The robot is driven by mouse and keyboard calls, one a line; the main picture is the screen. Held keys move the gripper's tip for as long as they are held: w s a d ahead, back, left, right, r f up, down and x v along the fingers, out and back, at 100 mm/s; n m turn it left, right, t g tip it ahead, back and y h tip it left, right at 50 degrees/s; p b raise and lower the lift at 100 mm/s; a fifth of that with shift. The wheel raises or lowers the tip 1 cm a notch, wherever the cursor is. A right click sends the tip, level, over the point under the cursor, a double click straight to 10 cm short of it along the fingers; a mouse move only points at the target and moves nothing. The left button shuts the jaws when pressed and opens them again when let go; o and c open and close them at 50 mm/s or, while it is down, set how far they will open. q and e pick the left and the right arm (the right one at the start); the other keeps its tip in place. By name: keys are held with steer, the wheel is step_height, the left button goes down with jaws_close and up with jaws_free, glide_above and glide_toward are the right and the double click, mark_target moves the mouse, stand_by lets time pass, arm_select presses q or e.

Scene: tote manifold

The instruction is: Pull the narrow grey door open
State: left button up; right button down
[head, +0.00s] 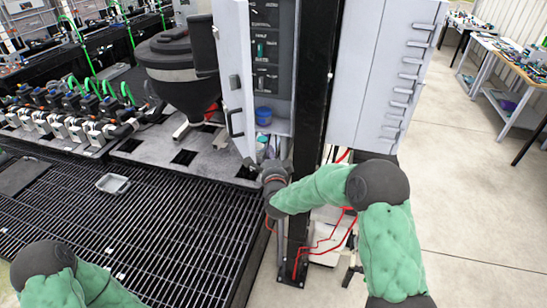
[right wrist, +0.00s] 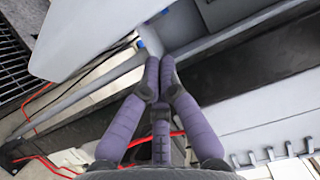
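The narrow grey door (head: 234,85) stands ajar at the left of the tall grey cabinet in the head view. Its dark handle (head: 236,122) faces left. The open side shows dark labelled panels and a shelf with a blue container (head: 263,115). My right gripper (head: 274,168) is at the cabinet's lower end, by the door's bottom corner. In the right wrist view its purple fingers (right wrist: 160,65) have their tips together, with nothing visible between them. A light grey panel, apparently the door (right wrist: 95,38), is beyond them to the upper left; contact cannot be told. My left gripper is out of view.
A black post (head: 318,80) stands right of the opening, beside another grey cabinet (head: 385,70). Red cables (head: 325,240) hang below. A black grated platform (head: 130,235) lies left, with a dark hopper (head: 180,70) behind.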

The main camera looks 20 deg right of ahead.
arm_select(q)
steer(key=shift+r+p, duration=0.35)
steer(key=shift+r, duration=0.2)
arm_select(e)
steer(key=a, duration=0.3)
steer(key=shift+s+a, duration=0.2)
steer(key=shift+s, duration=0.15)
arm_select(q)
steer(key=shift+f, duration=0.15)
arm_select(e)
steer(key=shift+a, duration=0.2)
